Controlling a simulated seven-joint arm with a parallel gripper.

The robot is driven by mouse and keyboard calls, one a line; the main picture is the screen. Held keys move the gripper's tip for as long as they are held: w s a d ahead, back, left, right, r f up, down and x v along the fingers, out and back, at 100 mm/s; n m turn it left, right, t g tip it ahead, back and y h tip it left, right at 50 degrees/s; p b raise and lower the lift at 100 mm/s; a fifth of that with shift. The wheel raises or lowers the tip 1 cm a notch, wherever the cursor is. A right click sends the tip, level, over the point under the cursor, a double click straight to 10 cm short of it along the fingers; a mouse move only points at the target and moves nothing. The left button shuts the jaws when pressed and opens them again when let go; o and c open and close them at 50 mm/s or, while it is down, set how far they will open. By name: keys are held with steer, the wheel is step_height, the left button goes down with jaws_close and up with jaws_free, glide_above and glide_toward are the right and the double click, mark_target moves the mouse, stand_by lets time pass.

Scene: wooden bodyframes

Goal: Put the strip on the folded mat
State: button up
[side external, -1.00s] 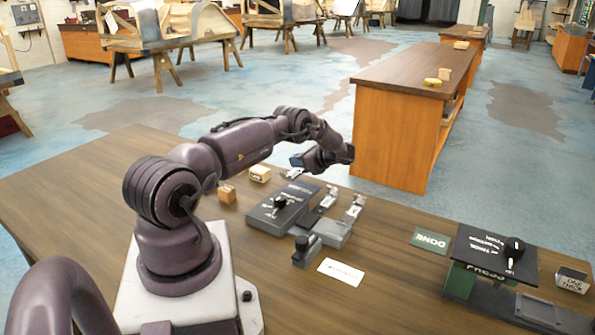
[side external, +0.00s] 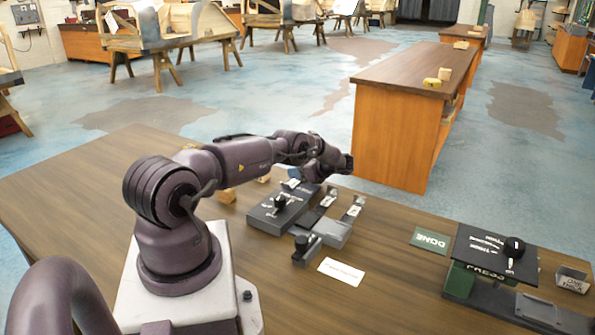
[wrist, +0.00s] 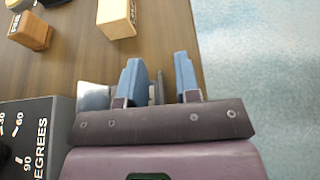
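A flat green mat (side external: 430,240) lettered DONE lies on the table at right; no mat looks visibly folded. I cannot tell for sure which piece is the strip. A bright metal piece (wrist: 95,96) lies left of my gripper's left finger in the wrist view, and a thin grey edge (wrist: 156,88) shows between the fingers. My gripper (wrist: 160,78) has its blue fingers apart, with gaps around that edge. In the side view my gripper (side external: 291,183) is low behind the dark DEGREES block (side external: 272,218), partly hidden by my arm.
Metal-topped fixtures (side external: 330,228) and a white card (side external: 341,271) lie mid-table. A press (side external: 495,250) with a black board and a ONE THICK block (side external: 573,279) stand at right. Wooden blocks (wrist: 117,18) are near my gripper. The table edge is close behind it.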

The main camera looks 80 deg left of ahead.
steer(key=v, duration=1.1)
steer(key=shift+w+d+r, duration=0.2)
steer(key=shift+r, duration=0.05)
steer(key=w+d+r+n+t+h, duration=0.1)
steer(key=w+d+r+t, duration=0.15)
steer(key=r, duration=0.45)
steer(key=w+d+r+n+t, duration=0.1)
steer(key=w+d+r, duration=0.25)
steer(key=r, duration=0.25)
steer(key=s+d+r+n+t+h, duration=0.2)
steer(key=d+r+t, duration=0.2)
steer(key=d+r, duration=0.9)
steer(key=s+d+r+n+t+h, duration=0.3)
steer(key=s+d+n+t+h, duration=0.2)
steer(key=s+d, duration=1.6)
steer(key=s+t+h, duration=0.1)
steer(key=t, duration=0.1)
steer(key=shift+d+t+h, duration=0.2)
steer(key=shift+t+h, duration=0.1)
steer(key=shift+t, duration=0.05)
steer(key=shift+s+r, duration=0.1)
steer(key=shift+r, duration=0.1)
